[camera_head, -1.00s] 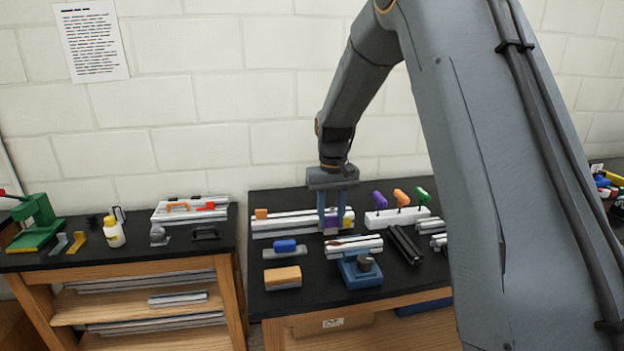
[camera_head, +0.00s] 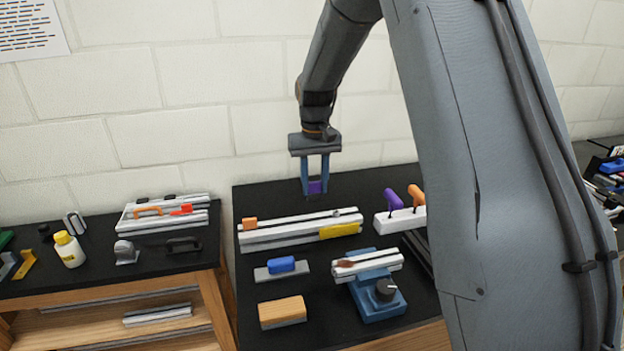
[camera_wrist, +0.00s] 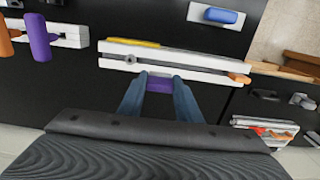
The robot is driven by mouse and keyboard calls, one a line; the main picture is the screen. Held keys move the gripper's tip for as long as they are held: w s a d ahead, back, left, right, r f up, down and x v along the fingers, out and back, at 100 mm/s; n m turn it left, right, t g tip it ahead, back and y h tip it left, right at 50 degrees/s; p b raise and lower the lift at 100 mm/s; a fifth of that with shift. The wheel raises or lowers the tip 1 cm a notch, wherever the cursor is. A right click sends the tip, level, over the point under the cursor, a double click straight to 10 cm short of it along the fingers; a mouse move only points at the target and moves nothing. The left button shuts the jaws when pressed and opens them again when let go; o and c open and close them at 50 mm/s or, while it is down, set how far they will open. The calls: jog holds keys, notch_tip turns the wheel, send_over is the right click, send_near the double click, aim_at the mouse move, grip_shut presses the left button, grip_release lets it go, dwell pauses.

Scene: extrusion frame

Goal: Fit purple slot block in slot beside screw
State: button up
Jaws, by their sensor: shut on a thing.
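My gripper (camera_head: 316,187) is shut on the purple slot block (camera_head: 316,187), held between the two blue fingertips. It is near the back side of the white extrusion (camera_head: 290,232), towards its right half. The wrist view shows the purple block (camera_wrist: 159,86) between the fingers, close beside the extrusion's near edge (camera_wrist: 185,69); whether they touch is unclear. A small round screw (camera_head: 337,213) sits in the extrusion near its right end; it also shows in the wrist view (camera_wrist: 130,59). The slot runs along the extrusion's length.
An orange block (camera_head: 249,223) sits at the extrusion's left end and a yellow block (camera_head: 340,231) on its front right. A blue-handled piece (camera_head: 281,265), a blue vise (camera_head: 378,299) and a wood-topped block (camera_head: 283,311) lie in front. Purple and orange handles (camera_head: 392,199) stand to the right.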

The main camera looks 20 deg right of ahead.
aim_at(315, 193)
jog(key=shift+s, duration=0.1)
dwell(0.3)
jog(key=shift+f+b, duration=1)
jog(key=shift+f, duration=1.85)
jog(key=shift+p, duration=0.45)
jog(key=shift+f+b, duration=0.55)
jog(key=shift+f, duration=1)
jog(key=o, duration=1.2)
jog(key=shift+o, duration=0.2)
jog(key=shift+r+b, duration=1.3)
jog(key=shift+r, duration=2.65)
